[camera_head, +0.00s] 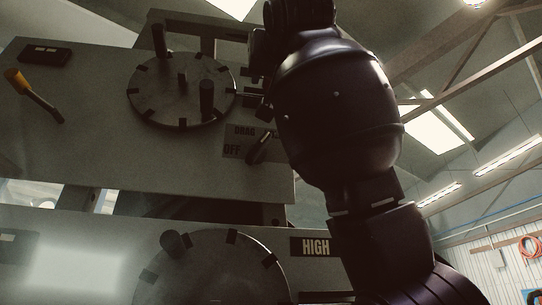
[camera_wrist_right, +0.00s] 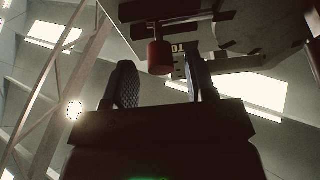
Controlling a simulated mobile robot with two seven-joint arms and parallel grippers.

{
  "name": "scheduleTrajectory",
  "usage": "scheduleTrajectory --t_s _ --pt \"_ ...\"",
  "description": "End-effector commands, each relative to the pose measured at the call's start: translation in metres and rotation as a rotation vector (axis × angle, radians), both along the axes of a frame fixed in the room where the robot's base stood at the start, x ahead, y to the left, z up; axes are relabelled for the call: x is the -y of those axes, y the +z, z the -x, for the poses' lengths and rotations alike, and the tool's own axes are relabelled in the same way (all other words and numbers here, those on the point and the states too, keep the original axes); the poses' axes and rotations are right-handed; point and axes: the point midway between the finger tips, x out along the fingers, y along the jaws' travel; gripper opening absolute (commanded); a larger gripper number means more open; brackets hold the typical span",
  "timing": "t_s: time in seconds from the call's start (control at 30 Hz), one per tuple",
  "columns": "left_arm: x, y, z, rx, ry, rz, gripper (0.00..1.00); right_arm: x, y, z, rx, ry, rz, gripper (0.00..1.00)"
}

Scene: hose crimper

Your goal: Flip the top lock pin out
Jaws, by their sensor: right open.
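The crimper's upper panel (camera_head: 100,110) carries a round dial plate (camera_head: 180,90) with notches and dark pegs. In the right wrist view a red cylindrical knob (camera_wrist_right: 159,57) hangs from a dark shaft; it may be the top lock pin, but I cannot tell for sure. My right gripper (camera_wrist_right: 160,82) is open, its two textured fingers apart on either side below the knob, and nothing is visibly held. In the head view my right wrist hides the panel's right edge, and the knob does not show there. My left gripper is not in view.
A dark lever (camera_head: 262,148) stands by a "DRAG" and "OFF" label (camera_head: 240,142). A yellow-handled lever (camera_head: 34,95) is at the far left. A lower dial (camera_head: 215,275) sits beside a "HIGH" label (camera_head: 315,247). Open room lies right of my arm.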

Motion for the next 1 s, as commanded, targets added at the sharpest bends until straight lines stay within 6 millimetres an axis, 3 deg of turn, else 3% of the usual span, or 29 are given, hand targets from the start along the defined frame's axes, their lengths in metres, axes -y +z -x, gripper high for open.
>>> scheduleTrajectory --t_s 0.2,0.53,0.87,1.0 --pt "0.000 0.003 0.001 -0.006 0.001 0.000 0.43 -0.003 0.007 -0.015 0.000 0.000 0.000 0.51" --pt "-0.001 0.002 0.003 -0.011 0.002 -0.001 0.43 -0.004 0.007 -0.017 0.001 0.000 0.000 0.51" --pt "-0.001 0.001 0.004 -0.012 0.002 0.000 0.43 -0.004 0.007 -0.017 0.001 0.000 0.000 0.01" --pt "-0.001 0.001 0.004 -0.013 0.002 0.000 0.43 -0.004 0.007 -0.017 0.001 0.000 0.000 0.00"
